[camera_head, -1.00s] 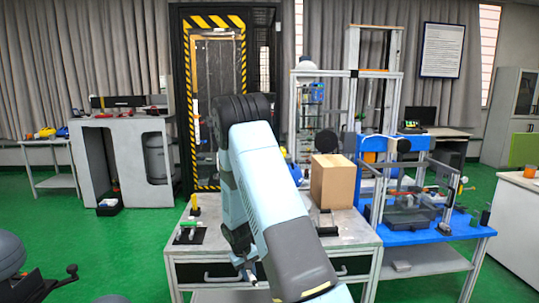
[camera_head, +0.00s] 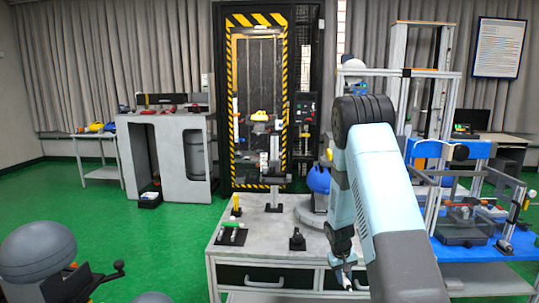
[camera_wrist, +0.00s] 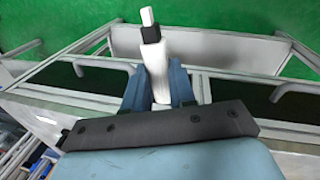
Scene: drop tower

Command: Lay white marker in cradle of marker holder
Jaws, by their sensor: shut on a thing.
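My gripper (camera_head: 344,278) is low in front of the bench's front edge, at the right part of the drawers. In the wrist view its two blue-grey fingers (camera_wrist: 157,88) are shut on a white marker (camera_wrist: 154,62), which has a black band and a pale tip pointing away from the wrist.
The grey bench (camera_head: 265,233) has drawer handles on its front. A yellow-topped upright piece (camera_head: 236,205) and a small black fixture (camera_head: 297,240) stand on it. A caged tower (camera_head: 262,100) rises behind. A blue table (camera_head: 480,252) adjoins at right.

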